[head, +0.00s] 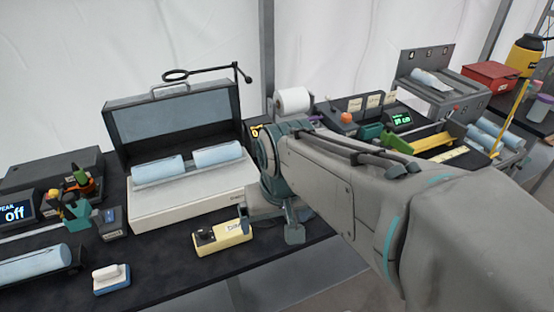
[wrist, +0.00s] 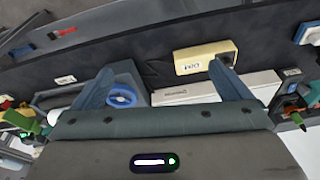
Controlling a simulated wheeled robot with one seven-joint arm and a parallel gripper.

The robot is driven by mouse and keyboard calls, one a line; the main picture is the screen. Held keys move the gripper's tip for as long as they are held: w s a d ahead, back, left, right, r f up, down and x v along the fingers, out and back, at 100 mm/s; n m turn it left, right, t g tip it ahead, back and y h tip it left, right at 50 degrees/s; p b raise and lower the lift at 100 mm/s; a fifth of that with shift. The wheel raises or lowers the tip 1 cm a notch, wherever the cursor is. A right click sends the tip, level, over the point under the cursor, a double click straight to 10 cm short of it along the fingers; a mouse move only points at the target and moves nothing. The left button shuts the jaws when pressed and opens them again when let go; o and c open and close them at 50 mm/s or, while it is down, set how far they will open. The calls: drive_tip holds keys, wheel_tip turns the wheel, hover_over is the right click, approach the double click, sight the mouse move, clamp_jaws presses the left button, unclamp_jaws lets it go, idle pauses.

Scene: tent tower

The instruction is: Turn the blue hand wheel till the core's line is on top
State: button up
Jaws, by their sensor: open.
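The blue hand wheel (wrist: 121,95) shows in the wrist view as a blue ring on a grey housing (wrist: 128,72), just inside my left finger. My gripper (wrist: 160,67) is open and empty, its two fingers wide apart above the bench. The wheel lies between the fingers in the picture, much closer to the left one; I cannot tell whether they touch. In the head view my gripper (head: 270,228) is partly visible below my arm, and the arm hides the wheel. I cannot make out the core at the wheel or its line.
A cream box with a label (head: 222,238) lies left of my gripper; it also shows in the wrist view (wrist: 203,57). An open case (head: 190,205) holding light blue cylinders stands behind it. A white roll (head: 293,101) stands behind my arm. The bench front has clear dark patches.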

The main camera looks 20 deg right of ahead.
drive_tip(key=w+d+r+m+g, duration=0.2)
drive_tip(key=w+d+m+g, duration=0.1)
drive_tip(key=w+d+m, duration=1.15)
drive_tip(key=w+f+n, duration=0.1)
drive_tip(key=f, duration=0.3)
drive_tip(key=w+f+n+p, duration=0.1)
drive_tip(key=f, duration=0.4)
drive_tip(key=a+f+n, duration=0.1)
drive_tip(key=f, duration=0.3)
drive_tip(key=shift+w+f+n+p, duration=0.2)
drive_tip(key=shift+w+n+p, duration=0.15)
drive_tip(key=shift+w, duration=0.05)
drive_tip(key=c, duration=1)
